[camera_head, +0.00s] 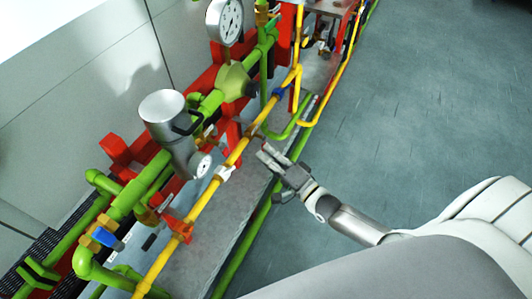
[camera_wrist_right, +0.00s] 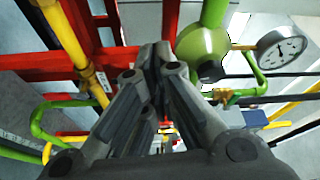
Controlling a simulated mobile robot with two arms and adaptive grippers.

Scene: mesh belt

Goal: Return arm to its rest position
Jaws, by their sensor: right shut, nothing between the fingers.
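My right arm comes in from the lower right in the head view. My right gripper (camera_head: 268,154) is shut and empty, close to the yellow pipe (camera_head: 237,152) and above the grey platform edge. In the right wrist view the gripper fingers (camera_wrist_right: 152,62) meet, with nothing between them. The yellow pipe also shows at the left of the wrist view (camera_wrist_right: 68,40). Whether the fingertips touch any pipe cannot be told. My left gripper is not in view.
Green pipes (camera_head: 125,203), a red frame (camera_head: 118,152), a silver cylinder (camera_head: 165,115) and a round gauge (camera_head: 225,20) crowd the left. A low green pipe (camera_head: 243,247) runs along the platform (camera_head: 215,245). The grey floor (camera_head: 430,100) at right is clear.

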